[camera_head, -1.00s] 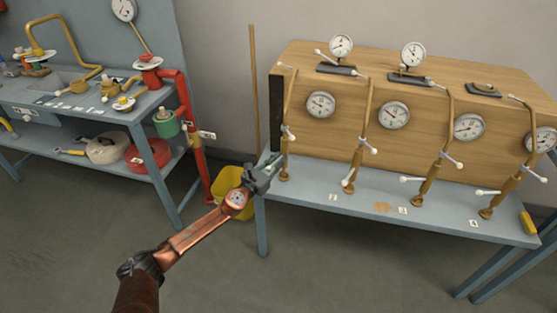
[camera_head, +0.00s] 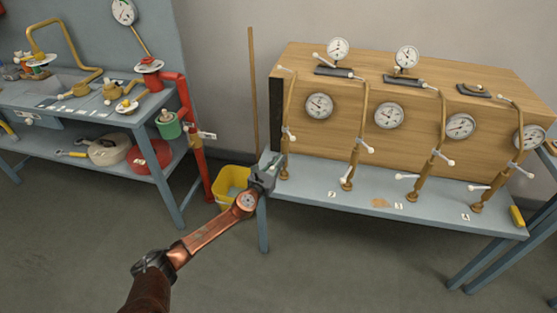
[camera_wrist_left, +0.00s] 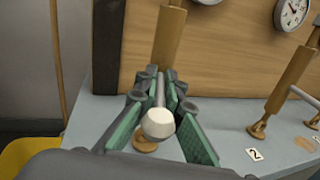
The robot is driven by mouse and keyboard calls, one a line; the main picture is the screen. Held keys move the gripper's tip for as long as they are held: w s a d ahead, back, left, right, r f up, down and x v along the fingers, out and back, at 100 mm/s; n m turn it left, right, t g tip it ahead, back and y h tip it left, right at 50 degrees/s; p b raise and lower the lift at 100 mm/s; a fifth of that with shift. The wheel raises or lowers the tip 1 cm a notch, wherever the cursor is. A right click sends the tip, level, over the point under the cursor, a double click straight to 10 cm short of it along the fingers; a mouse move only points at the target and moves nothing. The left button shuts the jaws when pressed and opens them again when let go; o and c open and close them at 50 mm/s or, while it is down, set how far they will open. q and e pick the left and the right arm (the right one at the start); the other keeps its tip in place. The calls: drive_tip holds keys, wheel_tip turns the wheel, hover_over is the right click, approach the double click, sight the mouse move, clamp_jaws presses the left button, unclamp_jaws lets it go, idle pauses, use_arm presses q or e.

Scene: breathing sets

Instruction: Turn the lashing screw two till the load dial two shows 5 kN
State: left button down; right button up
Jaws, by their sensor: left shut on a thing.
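A row of brass lashing screws stands along the front of the blue bench. The second from the left (camera_head: 347,183) has tag 2 (camera_head: 332,194) by its foot; tag 2 also shows in the left wrist view (camera_wrist_left: 256,154). The second dial from the left (camera_head: 389,115) is on the wooden face; its reading is too small to tell. My left gripper (camera_head: 272,166) is at the leftmost screw (camera_head: 285,172), not the one by tag 2. In the left wrist view it is shut on that screw's white-ended handle (camera_wrist_left: 158,123). My right gripper is out of view.
Smaller dials (camera_head: 338,49) stand on top of the wooden box (camera_head: 430,75). A yellow bucket (camera_head: 226,183) is on the floor left of the bench. A red pipe stand (camera_head: 193,130) and another workbench are further left. The floor in front is clear.

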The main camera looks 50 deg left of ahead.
sight(271, 171)
use_arm(q)
drive_tip(key=shift+w+a+r, duration=0.15)
drive_tip(key=shift+a+r, duration=0.05)
drive_tip(key=shift+r, duration=0.3)
drive_tip(key=c, duration=2.4)
unclamp_jaws()
drive_tip(key=o, duration=0.4)
drive_tip(key=shift+w+d+f, duration=0.1)
drive_tip(key=shift+w+f, duration=0.15)
drive_tip(key=shift+c, duration=0.2)
drive_tip(key=shift+s+f, duration=0.1)
drive_tip(key=shift+s, duration=0.1)
drive_tip(key=shift+s, duration=0.15)
drive_tip(key=v, duration=1.1)
drive_tip(key=shift+s+d, duration=0.15)
drive_tip(key=shift+s, duration=0.15)
drive_tip(key=shift+f, duration=0.1)
